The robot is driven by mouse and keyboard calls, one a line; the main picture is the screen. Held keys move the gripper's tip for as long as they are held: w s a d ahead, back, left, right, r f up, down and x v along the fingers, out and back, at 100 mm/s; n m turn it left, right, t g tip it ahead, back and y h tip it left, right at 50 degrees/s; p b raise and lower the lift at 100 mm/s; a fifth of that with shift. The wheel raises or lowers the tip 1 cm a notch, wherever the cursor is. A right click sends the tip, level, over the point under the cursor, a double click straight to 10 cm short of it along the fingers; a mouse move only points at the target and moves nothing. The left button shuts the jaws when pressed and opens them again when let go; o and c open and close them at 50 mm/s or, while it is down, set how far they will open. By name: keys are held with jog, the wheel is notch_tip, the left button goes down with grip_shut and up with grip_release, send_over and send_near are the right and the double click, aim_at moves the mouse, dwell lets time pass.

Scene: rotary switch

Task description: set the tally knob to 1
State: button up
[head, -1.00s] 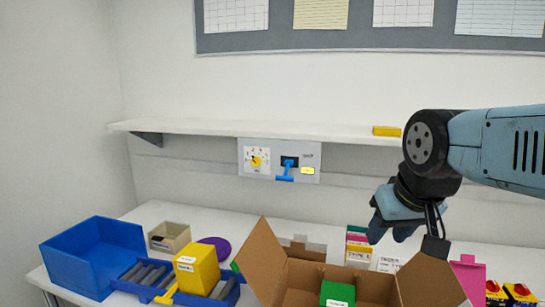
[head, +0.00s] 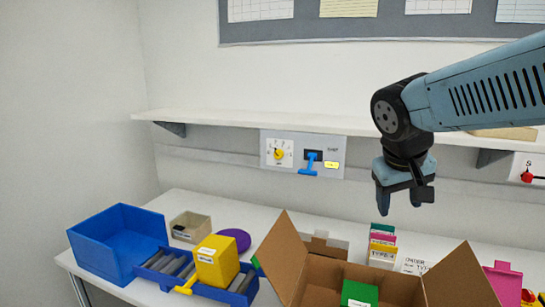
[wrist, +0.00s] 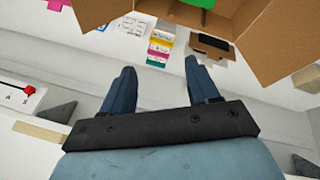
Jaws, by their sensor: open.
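The yellow knob (head: 278,153) sits on a white dial at the left of a grey panel (head: 318,169) under the wall shelf. The marks around the dial are too small to read surely. A blue lever (head: 310,165) and a yellow label are to its right on the same panel. My gripper (head: 401,206) is open and empty, pointing down, to the right of the panel and above the bench. In the wrist view its two fingers (wrist: 158,82) are spread with nothing between them; the knob is not in that view.
An open cardboard box (head: 394,291) stands on the bench below my gripper. A blue bin (head: 115,240), a yellow box (head: 217,262) and a beige tray (head: 190,227) are at left. The shelf (head: 250,122) juts out above the panel. Another panel with a red knob (head: 527,177) is at far right.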

jog(key=w+a+r+n+h, duration=0.1)
jog(key=w+a+h, duration=0.3)
jog(key=w, duration=0.6)
jog(key=n+t+h, duration=0.2)
jog(key=n+t, duration=0.1)
jog(key=t, duration=0.6)
send_near(277, 156)
jog(key=x, duration=0.8)
jog(key=shift+w+d+r, duration=0.15)
jog(key=shift+w, duration=0.05)
jog(key=c, duration=1)
jog(key=shift+n+h, duration=0.3)
jog(key=shift+n, duration=0.5)
